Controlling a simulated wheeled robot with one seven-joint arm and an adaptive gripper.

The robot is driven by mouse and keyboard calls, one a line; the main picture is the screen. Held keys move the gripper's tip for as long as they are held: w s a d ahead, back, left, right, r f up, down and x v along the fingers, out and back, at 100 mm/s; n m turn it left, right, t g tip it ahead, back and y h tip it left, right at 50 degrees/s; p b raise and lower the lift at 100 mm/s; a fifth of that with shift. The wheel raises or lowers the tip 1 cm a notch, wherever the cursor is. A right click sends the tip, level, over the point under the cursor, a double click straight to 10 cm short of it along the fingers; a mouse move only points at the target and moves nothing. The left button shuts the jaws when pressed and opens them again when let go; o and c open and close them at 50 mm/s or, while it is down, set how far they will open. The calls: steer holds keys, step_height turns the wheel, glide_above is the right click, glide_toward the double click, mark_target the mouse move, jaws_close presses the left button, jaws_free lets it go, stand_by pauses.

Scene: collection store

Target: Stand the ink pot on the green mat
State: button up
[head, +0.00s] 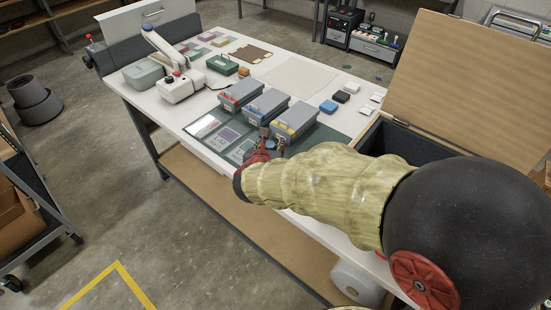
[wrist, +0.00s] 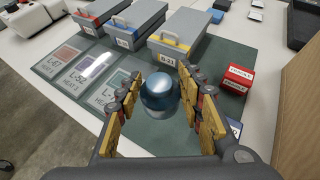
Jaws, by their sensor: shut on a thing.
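The ink pot, a shiny blue rounded thing (wrist: 160,93), sits between the fingers of my gripper (wrist: 162,100) in the wrist view. My gripper is shut on it. In the head view my gripper (head: 270,143) is at the table's near edge, and a small bit of blue shows between its fingers. The dark green mat (wrist: 151,134) lies below the pot and reaches under the grey boxes; it also shows in the head view (head: 322,136). The pot is over the mat; whether its base touches the mat is hidden.
An open-lidded crate (head: 395,140) is at the table's right.

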steer(key=w+f, duration=0.1)
steer(key=w+d+f+b, duration=0.1)
steer(key=f, duration=0.2)
steer(key=shift+w+d+f+b, duration=0.1)
steer(key=shift+w+d+b, duration=0.25)
steer(key=shift+w, duration=0.05)
steer(key=shift+w+d+f+b, duration=0.15)
steer(key=shift+f+b, duration=0.25)
steer(key=shift+f, duration=0.5)
steer(key=shift+w+f+b, duration=0.1)
steer(key=shift+f+b, duration=0.25)
steer(key=shift+f, duration=0.55)
steer(key=shift+f, duration=0.2)
steer(key=o, duration=1.2)
steer(key=shift+o, duration=0.2)
steer(key=shift+r, duration=0.2)
